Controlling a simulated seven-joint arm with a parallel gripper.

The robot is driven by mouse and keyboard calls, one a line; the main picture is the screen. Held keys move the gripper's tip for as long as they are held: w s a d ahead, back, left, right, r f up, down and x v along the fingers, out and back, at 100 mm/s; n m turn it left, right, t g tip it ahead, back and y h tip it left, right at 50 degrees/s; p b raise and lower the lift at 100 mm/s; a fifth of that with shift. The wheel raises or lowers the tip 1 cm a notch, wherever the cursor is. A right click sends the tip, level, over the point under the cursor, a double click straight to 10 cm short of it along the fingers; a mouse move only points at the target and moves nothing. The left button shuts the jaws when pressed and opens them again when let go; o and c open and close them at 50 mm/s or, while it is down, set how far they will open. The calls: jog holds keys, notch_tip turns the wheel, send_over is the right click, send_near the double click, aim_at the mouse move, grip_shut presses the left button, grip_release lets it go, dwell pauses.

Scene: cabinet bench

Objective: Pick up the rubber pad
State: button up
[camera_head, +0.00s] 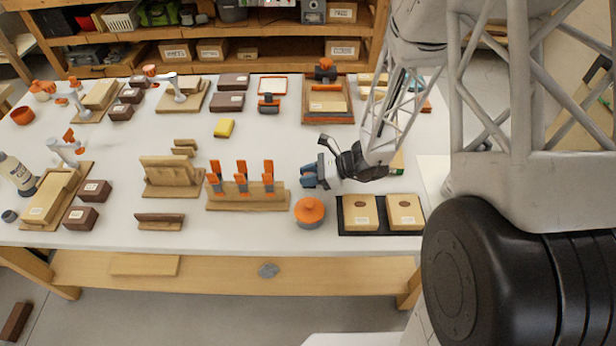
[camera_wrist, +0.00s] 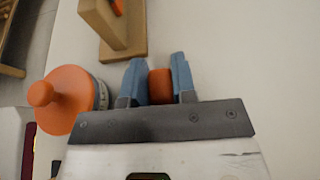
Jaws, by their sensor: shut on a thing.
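My gripper (camera_wrist: 158,75) has its two blue fingers shut on a small orange-red piece (camera_wrist: 160,87), which I take to be the rubber pad. The piece sits between the fingers with its rounded top showing; its lower part is hidden behind the gripper body. In the head view my gripper (camera_head: 312,177) is over the white bench, between the wooden rack with orange-handled tools (camera_head: 242,196) and my arm. The held piece is not clearly visible there. I cannot tell how far above the bench it is.
A round orange-knobbed container (camera_head: 309,211) stands just in front of my gripper. A black tray (camera_head: 381,230) with two labelled boxes lies to its right. A yellow block (camera_head: 223,127) lies farther back left. Bare bench (camera_head: 280,145) shows behind the rack.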

jog(key=shift+r, duration=4.8)
